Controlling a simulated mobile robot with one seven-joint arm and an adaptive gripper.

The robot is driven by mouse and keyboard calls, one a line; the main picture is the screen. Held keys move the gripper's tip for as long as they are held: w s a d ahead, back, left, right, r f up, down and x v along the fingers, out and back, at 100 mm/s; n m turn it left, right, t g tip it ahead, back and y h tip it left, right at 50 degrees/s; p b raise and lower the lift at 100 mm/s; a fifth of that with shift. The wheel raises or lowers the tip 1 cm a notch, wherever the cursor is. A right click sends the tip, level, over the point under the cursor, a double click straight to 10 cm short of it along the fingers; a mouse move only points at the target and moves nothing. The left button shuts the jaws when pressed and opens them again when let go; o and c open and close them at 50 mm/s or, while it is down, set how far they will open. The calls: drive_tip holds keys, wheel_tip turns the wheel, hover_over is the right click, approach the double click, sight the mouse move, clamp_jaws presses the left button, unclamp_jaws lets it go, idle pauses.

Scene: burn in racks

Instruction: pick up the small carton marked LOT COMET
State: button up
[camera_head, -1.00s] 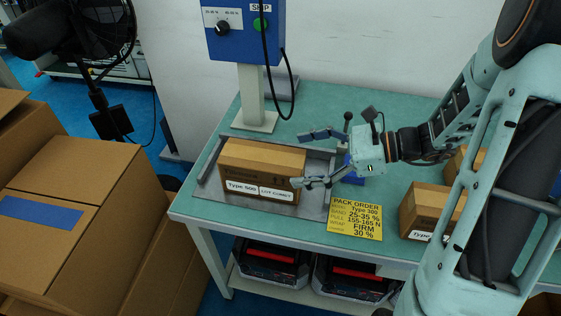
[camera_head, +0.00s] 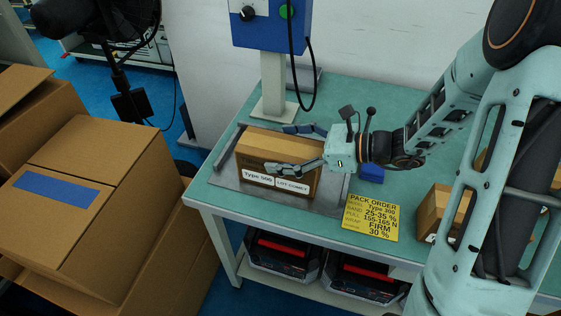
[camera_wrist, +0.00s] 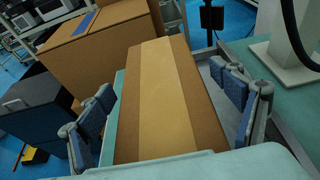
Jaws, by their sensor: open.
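The small carton marked LOT COMET (camera_head: 292,186) is a brown box on a grey metal plate (camera_head: 227,179) on the green bench. Its front face also carries a "Type 500" label. My gripper (camera_head: 288,150) is open, with one finger along the carton's front side and the other along its back side, over its right part. In the wrist view the carton (camera_wrist: 157,95) lies between the two open fingers, with a paler tape strip along its top. Whether the finger pads touch its sides I cannot tell.
A yellow PACK ORDER card (camera_head: 371,215) lies right of the plate. Another carton (camera_head: 433,208) stands farther right, partly behind my arm. A blue control box on a post (camera_head: 273,85) stands behind. Large cardboard boxes (camera_head: 90,215) fill the left.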

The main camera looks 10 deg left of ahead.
drive_tip(key=shift+a+f, duration=0.1)
drive_tip(key=shift+a, duration=0.1)
drive_tip(key=shift+w, duration=0.1)
drive_tip(key=c, duration=2.2)
